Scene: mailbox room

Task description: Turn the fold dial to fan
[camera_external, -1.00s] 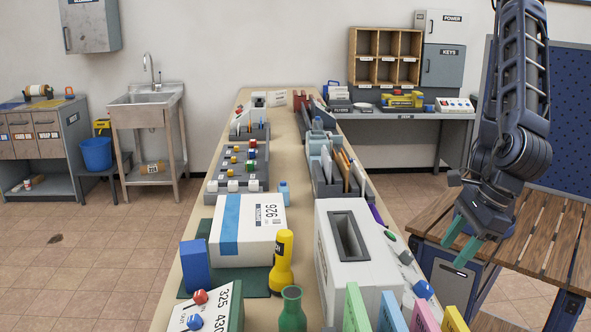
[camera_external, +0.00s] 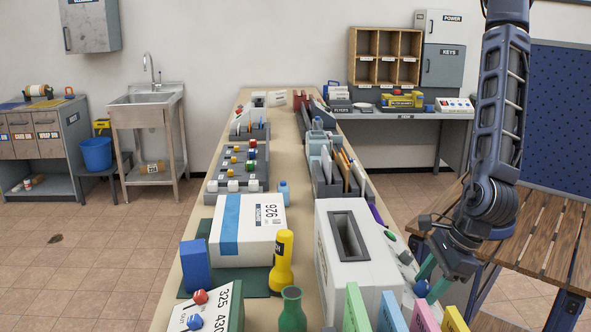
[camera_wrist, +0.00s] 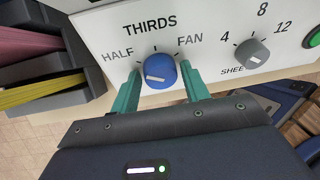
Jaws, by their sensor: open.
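The fold dial (camera_wrist: 160,71) is a round blue knob on a white panel in the wrist view. HALF is printed to its left, THIRDS above and FAN to its right. Its white mark lies on the lower left of its face, towards the HALF side. My gripper (camera_wrist: 161,82) is open, with one teal finger on each side of the dial; contact cannot be told. In the external view, my gripper (camera_external: 432,278) is beside the white machine (camera_external: 361,283) at its right side, by the blue dial (camera_external: 421,289).
A grey knob (camera_wrist: 252,54) marked 4, 8 and 12 sits right of the dial, with a green button (camera_wrist: 313,38) beyond. A dark tray (camera_wrist: 45,55) with coloured paper is on the left. Coloured cards (camera_external: 390,312) stand in front of the machine.

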